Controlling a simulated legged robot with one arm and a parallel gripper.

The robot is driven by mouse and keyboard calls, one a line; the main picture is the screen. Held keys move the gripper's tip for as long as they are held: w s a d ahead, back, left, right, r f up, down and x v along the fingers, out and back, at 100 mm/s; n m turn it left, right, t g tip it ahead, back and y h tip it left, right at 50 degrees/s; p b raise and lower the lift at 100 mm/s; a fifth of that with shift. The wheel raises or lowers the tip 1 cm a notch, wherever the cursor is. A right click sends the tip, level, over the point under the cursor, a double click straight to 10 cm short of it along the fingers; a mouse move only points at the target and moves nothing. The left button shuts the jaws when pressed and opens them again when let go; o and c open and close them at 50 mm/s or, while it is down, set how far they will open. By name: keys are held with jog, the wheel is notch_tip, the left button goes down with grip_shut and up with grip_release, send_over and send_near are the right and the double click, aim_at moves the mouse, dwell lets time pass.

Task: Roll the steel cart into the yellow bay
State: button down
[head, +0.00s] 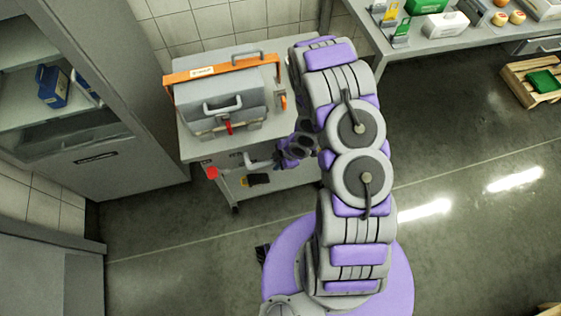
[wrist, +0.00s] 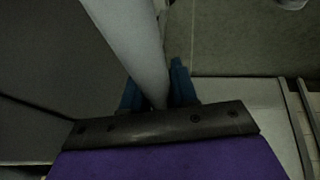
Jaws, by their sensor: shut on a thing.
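The steel cart (head: 187,146) stands at the upper middle of the head view, against the tiled wall. A grey case with an orange strap (head: 221,69) sits on its top. My gripper (head: 283,156) is at the cart's near side, by its pale push handle (head: 262,164). In the wrist view, my blue fingers (wrist: 160,94) are on either side of the pale handle bar (wrist: 130,38), shut on it. My arm hides the cart's right part. No yellow bay shows in either view.
A grey cabinet (head: 150,165) with shelves stands close left of the cart. A table (head: 430,44) with boxes is at upper right, with a wooden crate (head: 531,82) near it.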

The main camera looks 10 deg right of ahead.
jog(key=shift+w+a+r+p, duration=0.15)
jog(key=shift+w+p, duration=0.6)
jog(key=shift+p, duration=0.2)
jog(key=shift+w+p, duration=0.2)
jog(key=shift+p, duration=0.15)
jog(key=shift+w+p, duration=0.4)
jog(key=shift+p, duration=0.15)
jog(key=shift+w+p, duration=0.15)
jog(key=shift+p, duration=0.35)
